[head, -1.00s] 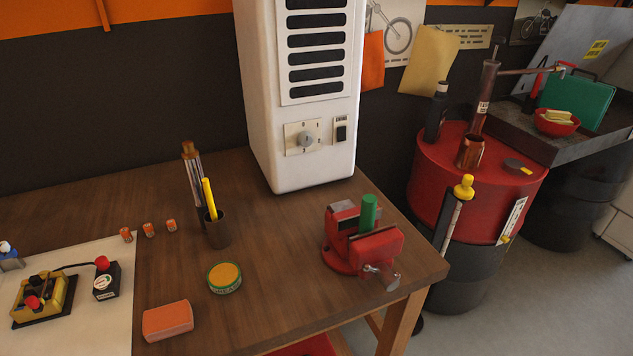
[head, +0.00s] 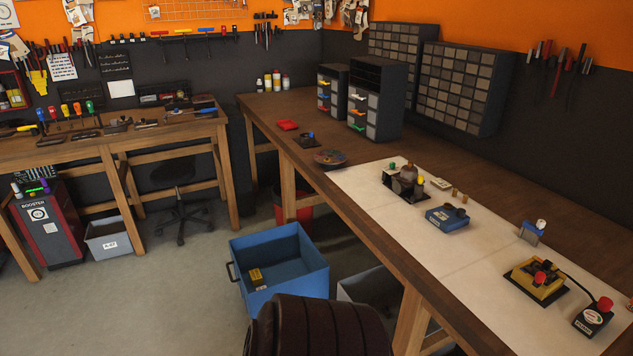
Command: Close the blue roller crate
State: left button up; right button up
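The blue roller crate (head: 252,306) stands on the floor beside the long workbench, in the lower middle of the head view. Its top is open and no lid shows over it. A small yellow box (head: 257,279) lies inside. A dark handle sticks out at its left side. A dark rounded object at the bottom edge hides part of the crate's near right side. Neither of my grippers is in view.
The long workbench (head: 440,222) runs along the right. A grey bin (head: 372,290) sits under it, right of the crate. A grey crate (head: 108,240), a stool (head: 180,205) and a booster cabinet (head: 50,235) stand at the left. The floor left of the blue crate is clear.

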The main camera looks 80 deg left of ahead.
aim_at(287, 260)
jog(key=k+u, duration=0.15)
jog(key=u, duration=0.3)
jog(key=k+j+u, duration=0.15)
jog(key=u, duration=0.3)
jog(key=k+j+u, duration=0.1)
jog(key=u, duration=0.4)
jog(key=j+u, duration=0.1)
jog(key=u, duration=1.65)
